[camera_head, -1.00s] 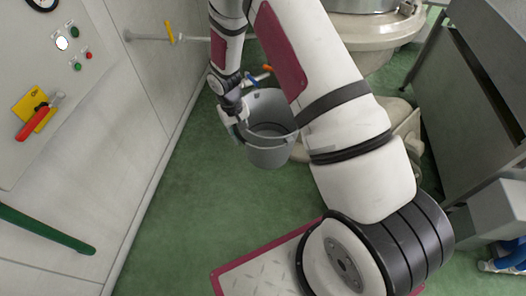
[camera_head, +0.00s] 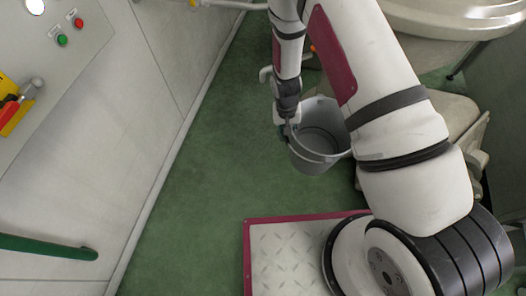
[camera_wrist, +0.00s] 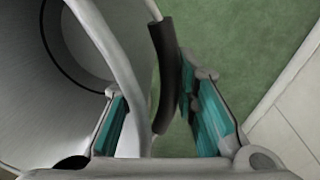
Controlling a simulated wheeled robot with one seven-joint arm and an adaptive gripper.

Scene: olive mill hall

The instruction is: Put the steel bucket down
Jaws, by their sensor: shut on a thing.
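The steel bucket (camera_head: 318,150) is a grey, open-topped pail in the head view, to the right of centre and partly hidden by my arm. It looks empty and roughly upright. My gripper (camera_head: 290,122) is at the bucket's left rim. In the wrist view the bucket (camera_wrist: 30,90) fills the left side, and the black grip (camera_wrist: 163,70) of its handle shows in front of the teal finger pads of my gripper (camera_wrist: 165,125). My gripper is shut on the bucket. I cannot tell how far its base is from the floor.
The green floor (camera_head: 215,165) is clear left of the bucket. A pale wall panel (camera_head: 90,140) with buttons and a green rail (camera_head: 45,247) runs along the left. A large cream machine (camera_head: 440,20) stands at the back right, close to the bucket.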

